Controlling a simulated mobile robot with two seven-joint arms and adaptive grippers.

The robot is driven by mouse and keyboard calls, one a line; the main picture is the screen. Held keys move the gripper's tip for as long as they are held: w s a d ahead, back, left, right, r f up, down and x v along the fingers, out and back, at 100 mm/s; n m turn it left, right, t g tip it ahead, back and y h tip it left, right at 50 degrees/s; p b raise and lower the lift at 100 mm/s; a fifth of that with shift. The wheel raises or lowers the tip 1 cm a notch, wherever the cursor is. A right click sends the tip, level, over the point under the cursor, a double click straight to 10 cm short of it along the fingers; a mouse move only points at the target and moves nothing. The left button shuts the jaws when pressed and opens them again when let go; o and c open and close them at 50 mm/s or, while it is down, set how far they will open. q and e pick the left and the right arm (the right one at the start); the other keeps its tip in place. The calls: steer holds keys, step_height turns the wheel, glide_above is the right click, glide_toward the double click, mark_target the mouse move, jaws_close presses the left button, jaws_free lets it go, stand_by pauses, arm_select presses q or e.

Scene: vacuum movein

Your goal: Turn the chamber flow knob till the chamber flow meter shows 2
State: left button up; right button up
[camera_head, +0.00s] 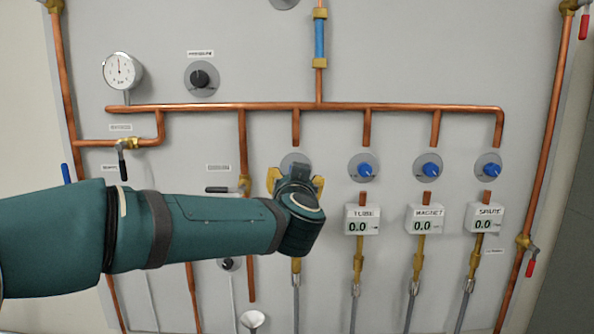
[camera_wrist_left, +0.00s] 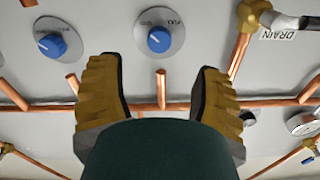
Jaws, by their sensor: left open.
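My left gripper (camera_head: 295,180) is open and empty, with its yellow fingers apart in front of the leftmost knob position in the row. That knob's round grey plate (camera_head: 295,160) shows above the gripper in the head view, but the knob itself is hidden there. In the upside-down left wrist view its blue knob (camera_wrist_left: 158,39) lies beyond the fingertips of the gripper (camera_wrist_left: 158,72), roughly centred between them and not visibly touched. I take it as the chamber flow knob; its label is too small to read. The chamber flow meter is hidden behind my arm, so its reading cannot be seen.
To the right are blue knobs above the TUBE meter (camera_head: 362,220), MAGNET meter (camera_head: 424,219) and SPARE meter (camera_head: 485,218), each showing 0.0. A horizontal copper pipe (camera_head: 340,106) runs above the knobs. A valve handle (camera_head: 217,190) sits left of the gripper.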

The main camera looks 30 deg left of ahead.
arm_select(q)
steer(key=x, duration=0.8)
steer(key=shift+d, duration=0.1)
jaws_close()
